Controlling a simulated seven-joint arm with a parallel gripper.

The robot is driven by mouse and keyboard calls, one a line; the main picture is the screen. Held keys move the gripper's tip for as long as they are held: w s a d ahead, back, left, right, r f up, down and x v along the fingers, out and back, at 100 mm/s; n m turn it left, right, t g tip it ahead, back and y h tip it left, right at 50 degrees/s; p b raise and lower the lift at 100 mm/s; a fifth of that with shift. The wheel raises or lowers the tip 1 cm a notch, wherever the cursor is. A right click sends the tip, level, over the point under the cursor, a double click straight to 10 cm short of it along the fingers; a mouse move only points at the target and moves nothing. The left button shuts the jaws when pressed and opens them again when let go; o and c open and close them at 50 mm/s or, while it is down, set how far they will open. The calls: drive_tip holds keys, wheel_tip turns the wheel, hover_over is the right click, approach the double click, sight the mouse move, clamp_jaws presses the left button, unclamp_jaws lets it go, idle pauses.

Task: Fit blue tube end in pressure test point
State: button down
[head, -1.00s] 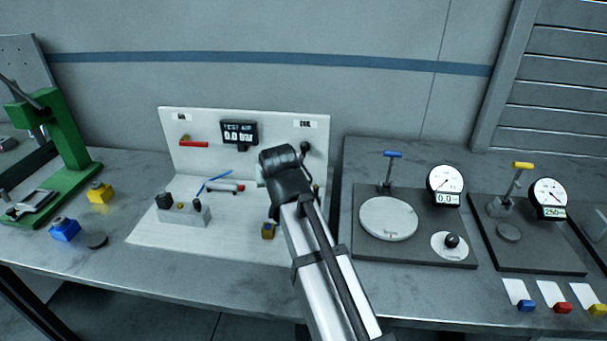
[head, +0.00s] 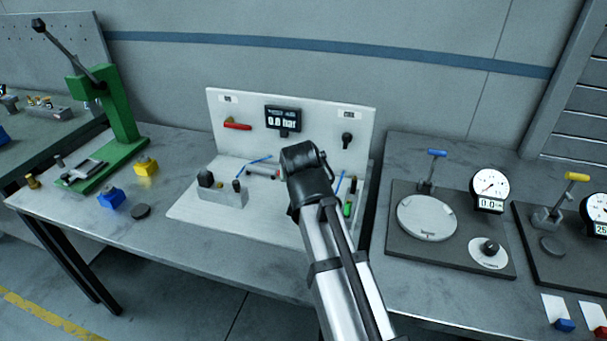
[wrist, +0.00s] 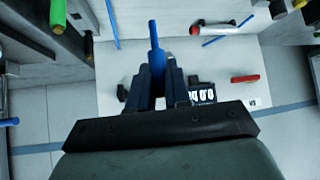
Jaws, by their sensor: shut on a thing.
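My gripper (wrist: 160,80) is shut on a blue tube end (wrist: 155,45) in the wrist view, which sticks out past the fingertips with open space around its tip. In the head view my own wrist hides the fingers and the held piece. The white test panel (head: 325,110) carries a dark display (head: 283,118) reading 0.0 bar. A grey block (head: 222,198) with dark fittings stands at its base on the left. I cannot tell which fitting is the pressure test point. Thin blue tube pieces (wrist: 112,25) also show in the wrist view, one beside a pale cylinder (wrist: 215,28) with red on it.
A red handle (head: 238,126) and a black knob (head: 347,140) stick out from the panel. A green cylinder (head: 348,208) stands right of my arm. A green press (head: 115,110), blue block (head: 111,198) and yellow block (head: 146,166) are left; gauges (head: 490,187) are right.

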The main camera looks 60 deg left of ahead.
drive_tip(key=shift+f, duration=0.2)
drive_tip(key=shift+f, duration=2.7)
drive_tip(key=shift+f, duration=1.9)
drive_tip(key=c, duration=1)
unclamp_jaws()
drive_tip(key=v, duration=1.3)
drive_tip(key=shift+s+d+r, duration=0.15)
drive_tip(key=shift+d+r, duration=0.05)
drive_tip(key=shift+r, duration=0.15)
